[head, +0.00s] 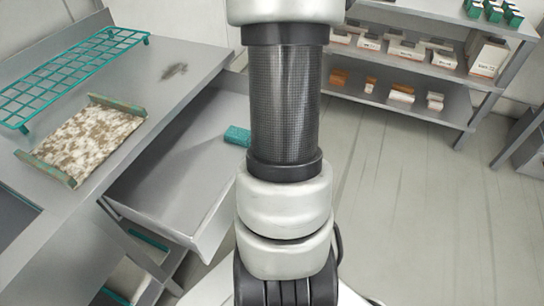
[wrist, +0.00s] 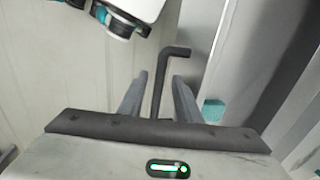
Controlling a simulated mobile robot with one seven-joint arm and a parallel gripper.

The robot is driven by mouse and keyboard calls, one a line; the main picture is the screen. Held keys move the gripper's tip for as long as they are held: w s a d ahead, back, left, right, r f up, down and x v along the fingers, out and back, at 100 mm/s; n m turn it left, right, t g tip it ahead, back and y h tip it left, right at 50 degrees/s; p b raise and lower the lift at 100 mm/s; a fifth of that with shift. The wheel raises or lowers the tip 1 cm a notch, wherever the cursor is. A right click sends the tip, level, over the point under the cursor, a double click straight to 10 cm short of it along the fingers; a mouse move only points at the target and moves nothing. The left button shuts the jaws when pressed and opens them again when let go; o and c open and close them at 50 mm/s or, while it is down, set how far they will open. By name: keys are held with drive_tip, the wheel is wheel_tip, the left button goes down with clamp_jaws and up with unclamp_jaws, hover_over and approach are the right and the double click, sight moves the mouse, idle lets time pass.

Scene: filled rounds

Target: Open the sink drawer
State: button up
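The grey sink drawer (head: 185,170) stands pulled out from under the counter at the left of the head view, its inside showing. Its far right end is hidden behind my arm. In the wrist view a grey drawer wall (wrist: 262,75) runs along the right. A dark bent handle bar (wrist: 172,54) stands out there. My gripper (wrist: 160,90) has its two fingers apart, with the bar between them. Gaps show on both sides of the bar. My gripper is hidden in the head view.
A teal block (head: 237,135) lies in the drawer; it also shows in the wrist view (wrist: 213,110). A teal rack (head: 75,75) and a speckled tray (head: 50,165) are on the counter. Shelves (head: 400,100) with boxes stand at the back right. The floor (head: 400,210) at right is clear.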

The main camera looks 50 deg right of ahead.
drive_tip(key=shift+r, duration=0.1)
drive_tip(key=s+r+p, duration=0.1)
drive_tip(key=r+p, duration=0.1)
drive_tip(key=r, duration=0.6)
drive_tip(key=s+d+r+p, duration=0.1)
drive_tip(key=s+r+p, duration=0.1)
drive_tip(key=r, duration=0.7)
drive_tip(key=shift+p, duration=0.45)
drive_tip(key=shift+s, duration=0.1)
